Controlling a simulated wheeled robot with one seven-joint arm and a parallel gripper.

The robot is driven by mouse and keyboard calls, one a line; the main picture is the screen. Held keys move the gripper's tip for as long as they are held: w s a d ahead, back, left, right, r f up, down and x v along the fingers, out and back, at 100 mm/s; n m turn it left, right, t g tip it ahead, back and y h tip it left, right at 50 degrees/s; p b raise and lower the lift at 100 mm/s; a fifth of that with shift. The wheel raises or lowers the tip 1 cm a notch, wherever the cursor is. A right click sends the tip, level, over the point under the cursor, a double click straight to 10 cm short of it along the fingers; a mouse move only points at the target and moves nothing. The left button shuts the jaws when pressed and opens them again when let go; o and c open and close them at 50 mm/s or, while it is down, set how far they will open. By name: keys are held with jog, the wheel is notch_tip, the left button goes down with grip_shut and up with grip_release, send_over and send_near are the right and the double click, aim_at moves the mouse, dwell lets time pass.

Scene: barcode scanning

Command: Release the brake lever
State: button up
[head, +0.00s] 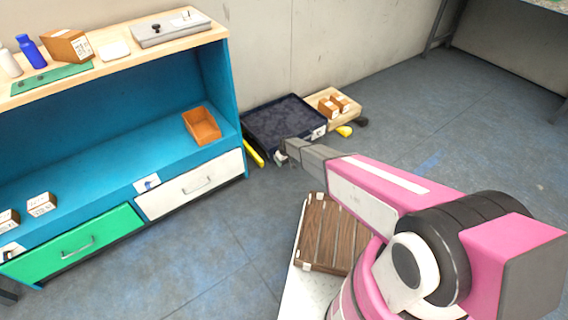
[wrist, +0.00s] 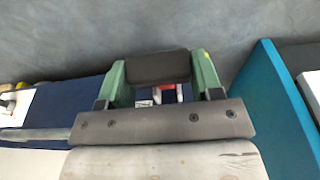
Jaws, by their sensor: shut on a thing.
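My gripper (head: 281,156) is low at the front edge of the dark tray (head: 285,122) in the head view, with the arm reaching in from the right. In the wrist view, a dark block (wrist: 158,67) sits between the green fingers of my gripper (wrist: 160,75), which is shut on it. I cannot tell whether this block is the brake lever. A yellow bar (head: 253,153) stands by the tray's left front corner, left of my gripper and apart from it. Another yellow piece (head: 345,131) lies right of the tray. Small red and white details show behind the block.
A blue shelf unit (head: 120,105) with green and white drawers stands close on the left. A wooden tray (head: 322,94) with brown boxes is at the back. A slatted brown crate (head: 326,232) lies near my arm. Floor at right is clear.

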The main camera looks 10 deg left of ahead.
jog(key=shift+w+a+r+g+h, duration=0.2)
jog(key=shift+r+g+h, duration=0.1)
jog(key=shift+r+h, duration=0.1)
dwell(0.3)
jog(key=o, duration=1.3)
jog(key=shift+s+r, duration=0.1)
jog(key=r, duration=1)
jog(key=shift+s+d+r, duration=0.2)
jog(key=shift+d+r, duration=0.1)
jog(key=s+d+r+m, duration=0.2)
jog(key=s+d+r, duration=0.2)
jog(key=d+r, duration=0.6)
jog(key=s+d+r+m, duration=0.25)
jog(key=d+r, duration=0.45)
jog(key=d, duration=0.6)
jog(key=s+d+r+m, duration=0.1)
jog(key=s+d+r, duration=0.4)
jog(key=s+d, duration=0.1)
jog(key=s+d+r+m, duration=0.2)
jog(key=s+d+r, duration=0.3)
jog(key=d, duration=0.3)
jog(key=s+d+r+m, duration=0.2)
jog(key=s+d+r, duration=0.3)
jog(key=s+d, duration=0.2)
jog(key=shift+r+m+g+h, duration=0.25)
jog(key=shift+r+g+h, duration=0.05)
jog(key=shift+h, duration=0.1)
